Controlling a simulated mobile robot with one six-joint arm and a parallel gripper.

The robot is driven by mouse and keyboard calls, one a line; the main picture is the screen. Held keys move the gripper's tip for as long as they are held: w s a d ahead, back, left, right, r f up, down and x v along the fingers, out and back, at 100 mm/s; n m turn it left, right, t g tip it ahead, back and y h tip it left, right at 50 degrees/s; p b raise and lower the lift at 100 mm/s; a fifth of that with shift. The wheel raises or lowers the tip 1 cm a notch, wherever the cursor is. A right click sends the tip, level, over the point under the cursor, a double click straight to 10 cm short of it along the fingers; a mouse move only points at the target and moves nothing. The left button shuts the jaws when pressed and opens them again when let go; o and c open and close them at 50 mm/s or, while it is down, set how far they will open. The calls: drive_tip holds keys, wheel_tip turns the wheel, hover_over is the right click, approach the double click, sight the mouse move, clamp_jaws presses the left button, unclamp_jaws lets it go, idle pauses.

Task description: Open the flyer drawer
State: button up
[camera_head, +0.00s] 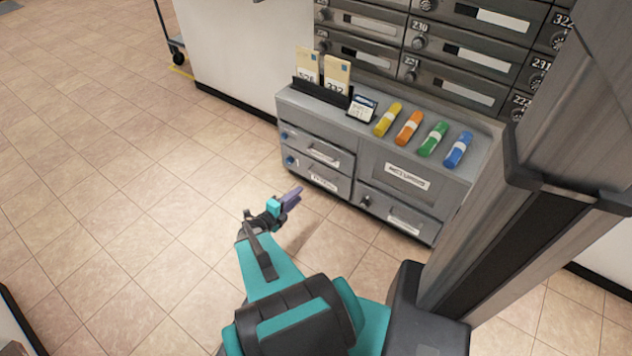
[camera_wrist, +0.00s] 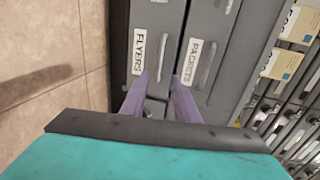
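The flyer drawer (camera_head: 318,176) is the lower left drawer of the grey cabinet and looks closed. In the wrist view its grey front (camera_wrist: 150,15) carries a white FLYERS label (camera_wrist: 138,51) and a pale bar handle (camera_wrist: 163,50). My gripper (camera_head: 292,199) is in front of and below this drawer in the head view. In the wrist view its two purple fingers (camera_wrist: 162,88) are apart, with nothing held between them. They point at the lower end of the drawer front. A small grey knob-like part (camera_wrist: 155,107) shows between them, partly hidden. Contact cannot be told.
The PACKETS drawer (camera_wrist: 212,60) lies directly above and looks closed. The cabinet top (camera_head: 300,99) bears a card holder, a small sign (camera_head: 362,108) and several coloured rolls. Mailboxes (camera_head: 455,60) rise behind. The tiled floor (camera_head: 120,190) to the left is clear.

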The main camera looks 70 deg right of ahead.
drive_tip(key=shift+d, duration=0.1)
drive_tip(key=b+x, duration=0.3)
drive_tip(key=x, duration=1)
drive_tip(key=shift+d+b, duration=0.3)
drive_tip(key=shift+b, duration=0.05)
drive_tip(key=shift+c, duration=0.3)
clamp_jaws()
drive_tip(key=shift+s+a, duration=0.15)
